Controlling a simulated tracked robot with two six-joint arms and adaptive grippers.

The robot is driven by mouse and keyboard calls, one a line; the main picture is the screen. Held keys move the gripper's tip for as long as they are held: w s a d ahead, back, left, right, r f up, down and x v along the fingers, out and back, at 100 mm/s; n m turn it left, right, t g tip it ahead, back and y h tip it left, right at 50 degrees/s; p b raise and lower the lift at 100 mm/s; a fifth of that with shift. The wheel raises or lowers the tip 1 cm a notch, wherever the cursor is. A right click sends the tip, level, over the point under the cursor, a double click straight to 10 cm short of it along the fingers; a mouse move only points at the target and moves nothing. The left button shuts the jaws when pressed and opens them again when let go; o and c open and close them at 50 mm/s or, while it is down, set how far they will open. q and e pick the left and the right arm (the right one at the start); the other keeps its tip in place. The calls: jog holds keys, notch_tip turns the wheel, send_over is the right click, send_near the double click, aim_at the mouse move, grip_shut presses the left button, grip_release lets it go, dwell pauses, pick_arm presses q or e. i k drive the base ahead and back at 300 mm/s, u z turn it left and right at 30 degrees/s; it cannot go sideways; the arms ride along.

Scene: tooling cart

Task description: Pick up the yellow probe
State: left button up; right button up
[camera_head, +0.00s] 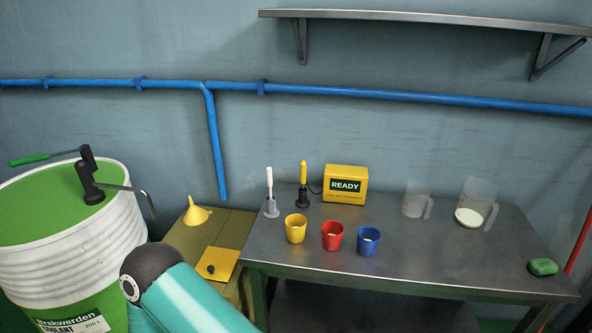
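The yellow probe (303,172) stands upright in a dark holder (303,196) on the metal table (420,255). A thin dark cable runs between it and a yellow box (345,198) with a screen reading READY. A white stick-like tool (269,180) stands upright in a grey holder just to its left. Part of my arm, teal with a dark rounded joint, shows at the lower left, well apart from the probe. Neither of my grippers is in view.
Yellow (296,236), red (332,242) and blue (368,247) cups stand in front of the probe. Clear jugs (415,205) and a green block (543,267) are at the right. A drum (60,240) and a yellow funnel (195,214) are at the left. A shelf (420,16) hangs above.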

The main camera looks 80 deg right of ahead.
aim_at(302, 168)
jog(key=u, duration=0.2)
jog(key=i, duration=1.2)
jog(key=z, duration=2.35)
jog(key=i, duration=0.3)
jog(key=z, duration=1.95)
